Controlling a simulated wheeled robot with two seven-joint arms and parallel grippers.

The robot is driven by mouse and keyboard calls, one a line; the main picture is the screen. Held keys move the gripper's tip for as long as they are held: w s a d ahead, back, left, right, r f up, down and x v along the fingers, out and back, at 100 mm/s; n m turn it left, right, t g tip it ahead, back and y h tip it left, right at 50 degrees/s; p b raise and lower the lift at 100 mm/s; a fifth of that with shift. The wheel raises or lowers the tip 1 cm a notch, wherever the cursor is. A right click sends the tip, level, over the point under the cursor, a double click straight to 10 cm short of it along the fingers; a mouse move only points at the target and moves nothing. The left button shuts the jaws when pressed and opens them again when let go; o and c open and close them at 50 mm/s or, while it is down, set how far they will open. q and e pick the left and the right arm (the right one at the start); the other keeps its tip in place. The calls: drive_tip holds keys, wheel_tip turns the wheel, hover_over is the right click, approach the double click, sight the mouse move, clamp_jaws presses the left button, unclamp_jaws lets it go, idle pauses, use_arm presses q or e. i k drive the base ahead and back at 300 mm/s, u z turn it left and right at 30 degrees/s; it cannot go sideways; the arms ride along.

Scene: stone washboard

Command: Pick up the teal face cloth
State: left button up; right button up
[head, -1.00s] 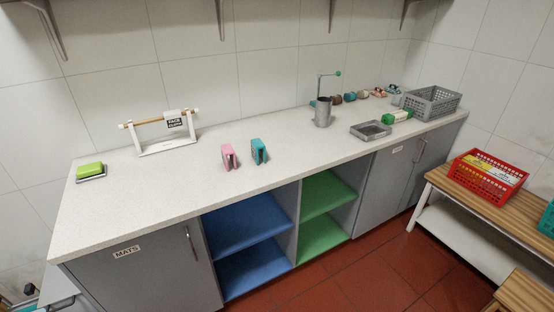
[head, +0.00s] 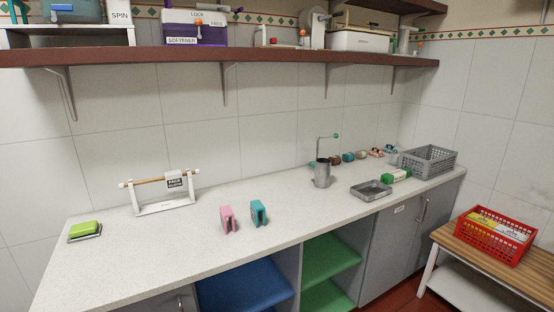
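A teal folded cloth (head: 258,213) stands upright on the pale speckled counter (head: 130,260), near the middle of its length. A similar pink folded cloth (head: 227,219) stands just left of it, with a small gap between them. Behind and to the left is a white stand with a wooden bar (head: 165,207); a tag hanging on the bar appears to read "FACE CLOTH" (head: 175,183). Neither of my grippers shows in the head view.
A green block on a dish (head: 84,230) sits at the counter's left. To the right are a metal cylinder (head: 322,174), a grey tray (head: 371,190) and a grey basket (head: 428,161). A brown shelf (head: 220,52) runs above. The counter around the cloths is clear.

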sight(257, 209)
drive_tip(key=z, duration=1.95)
drive_tip(key=i, duration=2)
drive_tip(key=u, duration=1.4)
